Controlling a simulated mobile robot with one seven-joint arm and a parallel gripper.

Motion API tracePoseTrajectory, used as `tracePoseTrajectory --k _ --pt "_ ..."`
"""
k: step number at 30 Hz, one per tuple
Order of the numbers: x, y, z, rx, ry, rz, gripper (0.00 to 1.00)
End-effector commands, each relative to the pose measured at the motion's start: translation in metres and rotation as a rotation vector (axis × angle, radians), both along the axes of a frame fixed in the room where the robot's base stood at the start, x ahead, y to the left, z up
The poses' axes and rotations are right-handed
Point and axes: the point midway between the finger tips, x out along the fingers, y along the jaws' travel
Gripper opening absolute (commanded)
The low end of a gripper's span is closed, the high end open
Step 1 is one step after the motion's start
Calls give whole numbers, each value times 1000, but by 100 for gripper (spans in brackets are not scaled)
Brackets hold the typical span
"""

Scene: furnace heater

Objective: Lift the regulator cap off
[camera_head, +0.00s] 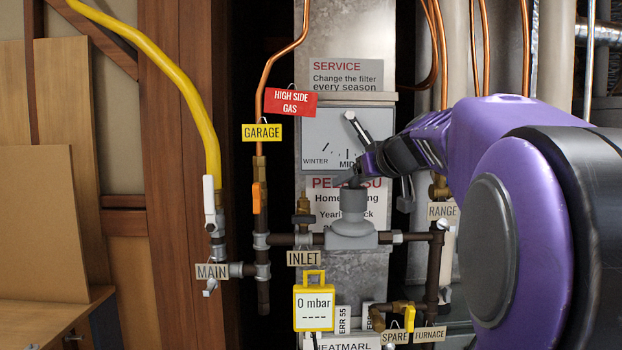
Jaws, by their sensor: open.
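The grey regulator (351,238) sits on the dark horizontal pipe, right of the INLET tag. Its upright grey cap (353,203) is on top of the regulator body. My gripper (352,182) reaches in from the right and is open, with dark finger parts at the top of the cap. They overlap the cap's top edge in this view; I cannot tell whether they touch it. The far finger and the very top of the cap are partly hidden.
A WINTER-to-MID dial panel (325,130) is close behind my gripper, with a pale bar in front of it. A yellow 0 mbar gauge (314,305) hangs below left. A brass valve (303,210) stands left of the cap. My purple arm blocks the right side.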

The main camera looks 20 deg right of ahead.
Motion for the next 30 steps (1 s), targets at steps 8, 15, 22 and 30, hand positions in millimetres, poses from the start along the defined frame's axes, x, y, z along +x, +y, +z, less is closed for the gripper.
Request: tracePoseTrajectory --k 8,15,22,30 --pt "0 0 0 1 0 0 30" --pt "0 0 0 1 1 0 0" --pt "0 0 0 1 1 0 0" --pt "0 0 0 1 1 0 0"
